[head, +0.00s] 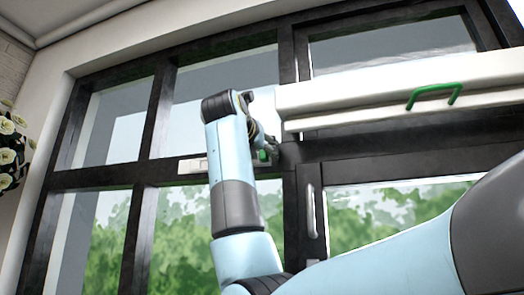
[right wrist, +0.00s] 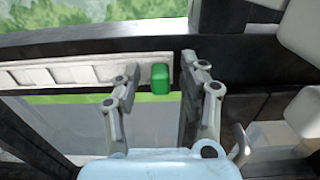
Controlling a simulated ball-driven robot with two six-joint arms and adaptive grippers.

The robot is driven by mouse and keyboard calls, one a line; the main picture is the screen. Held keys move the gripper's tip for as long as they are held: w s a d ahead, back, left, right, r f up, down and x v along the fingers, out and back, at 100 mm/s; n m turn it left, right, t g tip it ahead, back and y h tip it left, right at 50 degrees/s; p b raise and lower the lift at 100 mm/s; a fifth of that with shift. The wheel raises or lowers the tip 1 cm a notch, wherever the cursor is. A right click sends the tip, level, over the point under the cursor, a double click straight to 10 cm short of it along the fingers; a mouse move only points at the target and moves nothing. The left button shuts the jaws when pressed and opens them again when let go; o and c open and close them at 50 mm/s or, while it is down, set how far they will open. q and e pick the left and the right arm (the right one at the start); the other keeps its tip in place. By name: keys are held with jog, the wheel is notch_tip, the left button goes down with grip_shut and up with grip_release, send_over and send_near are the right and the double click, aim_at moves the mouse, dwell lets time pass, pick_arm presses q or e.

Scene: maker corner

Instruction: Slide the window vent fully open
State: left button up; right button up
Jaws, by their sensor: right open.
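The window vent is a pale slotted strip (head: 192,164) on the dark crossbar of the window; the strip also shows in the right wrist view (right wrist: 60,75). Its green slider knob (right wrist: 160,78) is at the strip's right end, and a bit of the knob (head: 263,155) shows in the head view. My right gripper (right wrist: 160,72) is open, with one finger on each side of the knob. There is a gap between the knob and both fingers in that view. In the head view my right gripper (head: 265,142) is partly hidden behind my arm. My left gripper is not in view.
A long white box (head: 390,85) with a green handle (head: 433,94) juts out just right of my right gripper. A white door handle (head: 311,210) is below it. Dark window bars (head: 140,230) frame the panes. White flowers (head: 8,150) are at the far left.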

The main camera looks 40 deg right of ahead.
jog(key=shift+c, duration=0.2)
grip_shut()
jog(key=shift+w+a, duration=0.1)
jog(key=shift+w+a+r+p, duration=0.1)
jog(key=shift+w+a, duration=0.1)
jog(key=shift+w, duration=0.2)
jog(key=shift+w+a+f+p, duration=0.1)
jog(key=shift+w+a, duration=0.15)
jog(key=shift+w, duration=0.2)
jog(key=shift+w+a+r+p, duration=0.1)
jog(key=shift+w+a, duration=0.1)
jog(key=shift+w, duration=0.2)
